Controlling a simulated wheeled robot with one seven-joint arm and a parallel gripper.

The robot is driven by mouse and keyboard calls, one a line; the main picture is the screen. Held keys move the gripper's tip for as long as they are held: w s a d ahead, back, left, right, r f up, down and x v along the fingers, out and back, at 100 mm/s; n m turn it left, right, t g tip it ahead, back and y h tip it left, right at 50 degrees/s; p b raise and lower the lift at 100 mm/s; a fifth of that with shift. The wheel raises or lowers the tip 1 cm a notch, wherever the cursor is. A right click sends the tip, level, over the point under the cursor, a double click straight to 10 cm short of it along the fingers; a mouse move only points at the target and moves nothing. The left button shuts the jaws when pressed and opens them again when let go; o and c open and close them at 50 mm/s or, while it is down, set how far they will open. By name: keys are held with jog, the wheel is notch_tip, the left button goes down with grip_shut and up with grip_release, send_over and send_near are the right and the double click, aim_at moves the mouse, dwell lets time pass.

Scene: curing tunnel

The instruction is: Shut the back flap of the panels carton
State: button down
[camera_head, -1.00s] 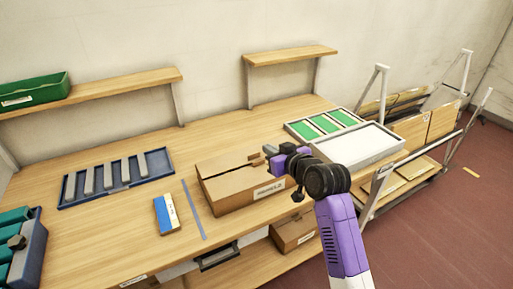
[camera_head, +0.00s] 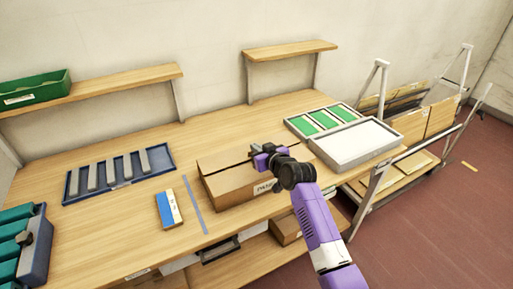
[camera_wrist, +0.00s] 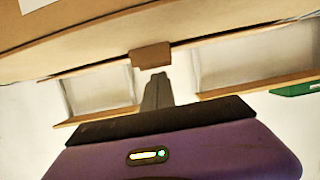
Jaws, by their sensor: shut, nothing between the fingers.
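The brown panels carton (camera_head: 228,187) stands on the workbench, its labelled front partly covered by my arm. Its top looks nearly flat, with a dark line across it. I cannot tell whether the back flap lies flush. My gripper (camera_head: 254,149) is shut and empty, over the back right part of the carton's top. In the wrist view the carton (camera_wrist: 100,28) fills the upper edge, with a corner of its white label showing. The dark fingers (camera_wrist: 157,90) point toward it, and a small brown block at their tips touches or overlaps its edge; I cannot tell which.
A grey tray (camera_head: 318,155) and a green-panelled tray (camera_head: 292,127) sit right of the carton. Shelves (camera_head: 290,50) hang behind. A trolley (camera_head: 366,205) stands right.

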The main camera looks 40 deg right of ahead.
jog(key=shift+f, duration=0.15)
jog(key=f+b, duration=0.1)
jog(key=b, duration=0.2)
jog(key=shift+s+f+t, duration=0.1)
jog(key=shift+f+t, duration=0.05)
jog(key=shift+t, duration=0.15)
jog(key=f+b, duration=0.1)
jog(key=b, duration=0.1)
jog(key=shift+s+a+t+b, duration=0.1)
jog(key=shift+s+t+b, duration=0.05)
jog(key=shift+t+b, duration=0.2)
jog(key=shift+s+f, duration=0.1)
notch_tip(320, 180, up, 5)
jog(key=p, duration=0.3)
jog(key=shift+f, duration=0.15)
jog(key=b+v, duration=0.1)
jog(key=v, duration=0.9)
jog(key=shift+r+b, duration=0.35)
jog(key=shift+b, duration=0.05)
